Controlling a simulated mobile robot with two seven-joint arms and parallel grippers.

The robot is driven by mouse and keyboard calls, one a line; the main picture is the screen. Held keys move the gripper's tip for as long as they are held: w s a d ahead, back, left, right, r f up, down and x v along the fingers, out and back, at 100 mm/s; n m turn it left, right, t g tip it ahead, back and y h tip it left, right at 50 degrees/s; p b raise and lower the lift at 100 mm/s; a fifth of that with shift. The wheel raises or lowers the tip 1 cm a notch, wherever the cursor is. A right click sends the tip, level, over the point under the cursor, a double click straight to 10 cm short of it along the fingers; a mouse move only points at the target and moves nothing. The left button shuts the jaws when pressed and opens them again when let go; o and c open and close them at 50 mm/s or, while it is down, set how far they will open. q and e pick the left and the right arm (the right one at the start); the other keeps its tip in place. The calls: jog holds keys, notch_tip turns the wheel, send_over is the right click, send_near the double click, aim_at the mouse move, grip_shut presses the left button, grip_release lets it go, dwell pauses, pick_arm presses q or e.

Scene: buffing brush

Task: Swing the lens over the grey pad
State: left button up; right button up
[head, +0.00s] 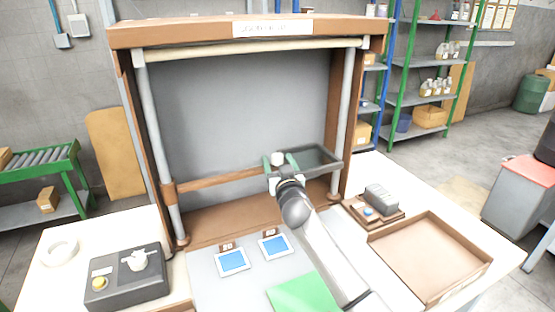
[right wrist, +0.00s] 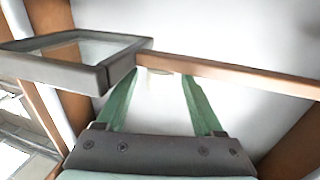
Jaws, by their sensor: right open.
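The lens (head: 322,157), a pane in a dark grey frame, is at the right end of a wooden bar (head: 222,180) across the tall wooden stand. In the right wrist view the lens (right wrist: 104,72) is at the upper left, joined to the bar (right wrist: 230,73). My right gripper (head: 277,160) is open at the bar, just left of the lens. A pale round knob (head: 277,158) shows between its green fingers; I cannot tell whether they touch it. A grey mat (head: 205,268) lies in front of the stand; I cannot tell whether it is the grey pad. My left gripper is out of view.
Two blue-faced cards (head: 232,261) and a green sheet (head: 305,295) lie on the mat. A dark box with a knob (head: 128,280) and a white ring (head: 60,252) are at left. A grey block (head: 381,198) and a shallow brown tray (head: 482,268) are at right.

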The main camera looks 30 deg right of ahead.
jog(key=shift+w+d, duration=0.15)
jog(key=shift+w, duration=0.4)
grip_shut()
dwell(1.2)
